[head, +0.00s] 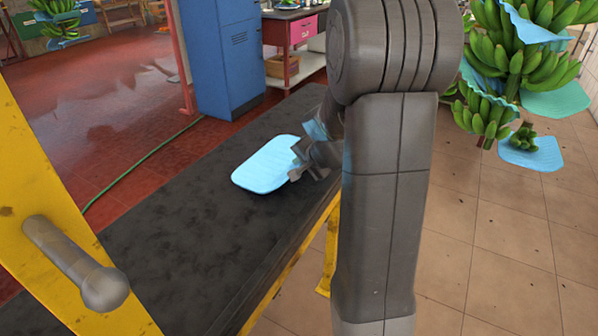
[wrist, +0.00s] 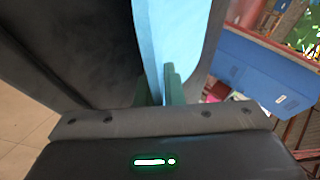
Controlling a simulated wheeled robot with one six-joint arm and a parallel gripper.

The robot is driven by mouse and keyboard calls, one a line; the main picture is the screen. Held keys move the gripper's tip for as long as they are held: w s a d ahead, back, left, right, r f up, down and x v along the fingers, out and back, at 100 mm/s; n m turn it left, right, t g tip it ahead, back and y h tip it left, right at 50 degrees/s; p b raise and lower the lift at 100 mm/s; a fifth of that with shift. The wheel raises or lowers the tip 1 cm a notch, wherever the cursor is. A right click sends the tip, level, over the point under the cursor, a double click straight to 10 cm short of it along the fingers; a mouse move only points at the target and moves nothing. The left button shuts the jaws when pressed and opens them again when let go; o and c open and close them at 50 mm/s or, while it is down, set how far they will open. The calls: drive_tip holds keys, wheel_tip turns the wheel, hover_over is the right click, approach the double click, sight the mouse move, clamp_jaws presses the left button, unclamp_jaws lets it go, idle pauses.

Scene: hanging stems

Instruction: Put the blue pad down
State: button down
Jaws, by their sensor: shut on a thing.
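The blue pad (head: 265,165) is light blue with rounded corners. In the head view it is over the dark table top, roughly level, its right edge at my gripper (head: 302,160). I cannot tell whether it touches the surface. In the wrist view the pad (wrist: 178,35) runs away from the green fingers of my gripper (wrist: 166,85), which are shut on its edge. My arm hides part of the table to the right of the gripper.
The dark table (head: 190,255) has clear room in front of and beyond the pad. A yellow post (head: 50,190) stands at the left. A blue cabinet (head: 222,60) stands behind. Green banana bunches (head: 510,60) with blue pads among them hang at the right.

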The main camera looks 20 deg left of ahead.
drive_tip(key=shift+f, duration=0.8)
drive_tip(key=c, duration=1.5)
unclamp_jaws()
drive_tip(key=shift+c, duration=0.2)
drive_tip(key=shift+r, duration=0.2)
drive_tip(key=p+v, duration=0.1)
drive_tip(key=v, duration=1)
drive_tip(key=shift+s+d+r+p, duration=0.2)
drive_tip(key=shift+d+p, duration=0.15)
